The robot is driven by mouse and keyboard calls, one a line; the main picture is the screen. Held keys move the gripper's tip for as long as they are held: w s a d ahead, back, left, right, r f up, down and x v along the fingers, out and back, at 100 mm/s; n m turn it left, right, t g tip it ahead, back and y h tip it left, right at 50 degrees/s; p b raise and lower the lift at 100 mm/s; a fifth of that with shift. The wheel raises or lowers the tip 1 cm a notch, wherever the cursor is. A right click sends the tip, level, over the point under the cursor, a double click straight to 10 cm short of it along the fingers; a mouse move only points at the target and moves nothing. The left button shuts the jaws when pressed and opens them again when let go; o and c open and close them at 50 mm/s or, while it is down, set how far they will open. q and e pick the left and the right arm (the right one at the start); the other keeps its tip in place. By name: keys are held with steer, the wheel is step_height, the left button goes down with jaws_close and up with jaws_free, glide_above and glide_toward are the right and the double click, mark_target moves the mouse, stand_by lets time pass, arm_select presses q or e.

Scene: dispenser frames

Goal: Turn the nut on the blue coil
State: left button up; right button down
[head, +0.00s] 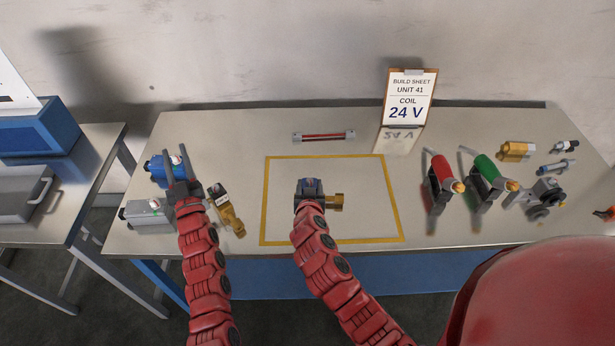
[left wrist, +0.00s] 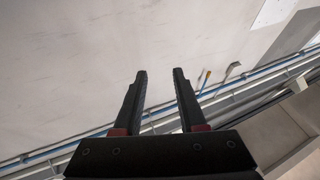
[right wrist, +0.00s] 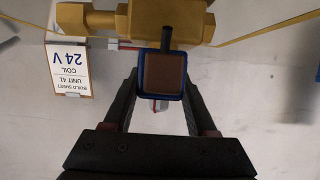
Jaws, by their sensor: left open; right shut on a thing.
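A blue coil (head: 311,184) sits on a brass valve body (head: 335,202) inside the yellow taped square. My right gripper (head: 309,199) is shut on this coil. The right wrist view shows the coil (right wrist: 160,72) between my fingers, with the brass body (right wrist: 150,20) beyond it. I cannot clearly make out a nut on it. Another blue coil (head: 156,168) lies at the table's left. My left gripper (head: 181,182) appears in front of it in the head view, open and empty. The left wrist view shows its spread fingers (left wrist: 160,98) against the wall.
A grey coil (head: 147,214) and a tagged brass valve (head: 228,215) lie at the left. The build sheet (head: 408,98) reads 24 V. Red (head: 440,167) and green (head: 487,170) handled tools and several fittings are at the right.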

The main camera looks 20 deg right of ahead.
arm_select(q)
steer(key=w+d+f+m+g+h, duration=0.25)
steer(key=w+d+g+h, duration=0.25)
steer(key=w+d, duration=0.45)
steer(key=m+g+h, duration=0.1)
steer(key=m+g, duration=1.2)
steer(key=g, duration=0.3)
glide_above(310, 180)
steer(key=s+a, duration=0.2)
steer(key=a, duration=0.3)
steer(key=x, duration=1)
steer(key=shift+w+d+f, duration=0.1)
steer(key=shift+w+d, duration=0.1)
steer(key=shift+d, duration=0.2)
steer(key=shift+c, duration=0.2)
jaws_close()
